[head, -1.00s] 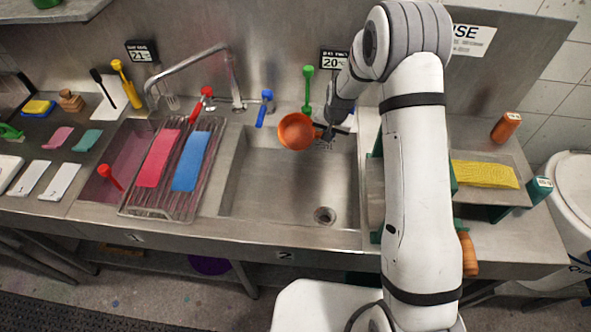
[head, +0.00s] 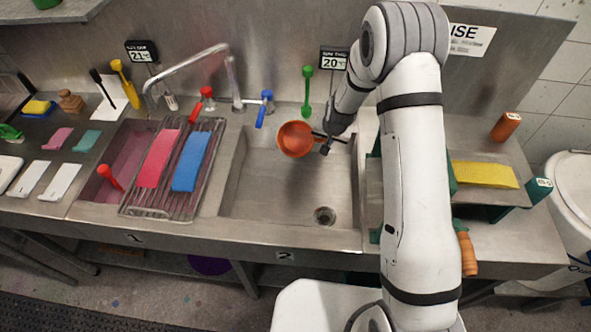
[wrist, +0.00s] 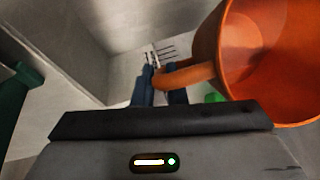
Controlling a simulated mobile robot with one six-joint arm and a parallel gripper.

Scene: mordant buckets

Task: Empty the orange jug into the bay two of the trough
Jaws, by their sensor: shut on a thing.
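The orange jug (head: 295,140) is in the air over the back part of bay two (head: 280,190), the right basin, marked 2 on its front. Its open mouth shows in the head view. My gripper (head: 323,138) is to the right of the jug, shut on its handle. In the wrist view the jug (wrist: 265,60) is at the right, with its handle between the dark fingers (wrist: 160,84). The inner wall looks smooth; I cannot tell how much it holds. No stream is visible. The drain (head: 324,215) shows at the front right of bay two.
A wire rack (head: 208,150) with pink and blue cloths covers part of bay one (head: 125,150) at the left. A tap (head: 190,62) and red and blue handles stand behind. A green-framed stand with a yellow cloth (head: 484,175) is right of my arm.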

